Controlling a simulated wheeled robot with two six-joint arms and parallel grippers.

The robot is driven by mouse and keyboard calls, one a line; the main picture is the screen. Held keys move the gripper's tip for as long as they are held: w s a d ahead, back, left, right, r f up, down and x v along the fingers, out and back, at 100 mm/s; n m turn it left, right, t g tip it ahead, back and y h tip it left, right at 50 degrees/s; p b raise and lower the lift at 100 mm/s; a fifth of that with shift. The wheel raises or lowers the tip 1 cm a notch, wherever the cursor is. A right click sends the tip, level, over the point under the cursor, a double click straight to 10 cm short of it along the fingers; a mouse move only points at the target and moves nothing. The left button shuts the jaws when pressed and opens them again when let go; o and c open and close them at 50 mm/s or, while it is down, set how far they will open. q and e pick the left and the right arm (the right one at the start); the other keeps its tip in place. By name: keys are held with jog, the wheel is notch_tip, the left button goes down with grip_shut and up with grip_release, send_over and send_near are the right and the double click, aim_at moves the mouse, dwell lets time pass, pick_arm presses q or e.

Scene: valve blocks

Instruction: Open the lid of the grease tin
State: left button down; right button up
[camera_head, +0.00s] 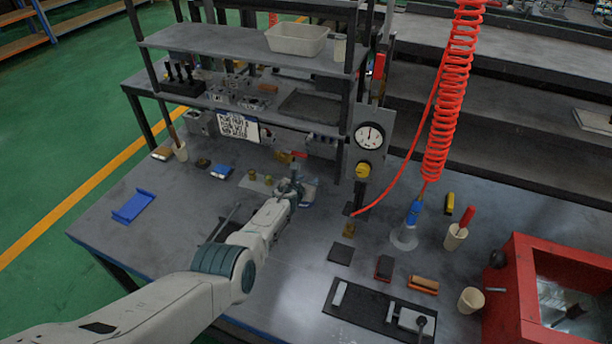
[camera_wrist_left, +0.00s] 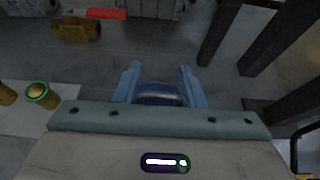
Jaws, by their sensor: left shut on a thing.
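My left gripper (camera_head: 298,192) reaches to the middle of the bench, below the shelf rack. In the left wrist view its two blue-grey fingers (camera_wrist_left: 159,84) are shut on a dark blue round thing with a pale rim, which looks like the grease tin (camera_wrist_left: 158,95). Its lower part is hidden behind the gripper body. In the head view the gripper covers most of it, and only a bit of bluish edge shows beside the fingers. I cannot tell whether the lid is raised. My right gripper is in neither view.
A brass fitting (camera_wrist_left: 77,29) with a red handle lies behind the gripper. Small brass parts (camera_wrist_left: 38,91) stand left of it. A gauge panel (camera_head: 369,140) and dark posts rise to its right.

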pick_arm(q)
jog(key=shift+d+g+p, duration=0.15)
jog(key=shift+g+p, duration=0.2)
jog(key=shift+g, duration=0.05)
jog(key=c, duration=1.1)
grip_release()
jog(key=shift+w, duration=0.1)
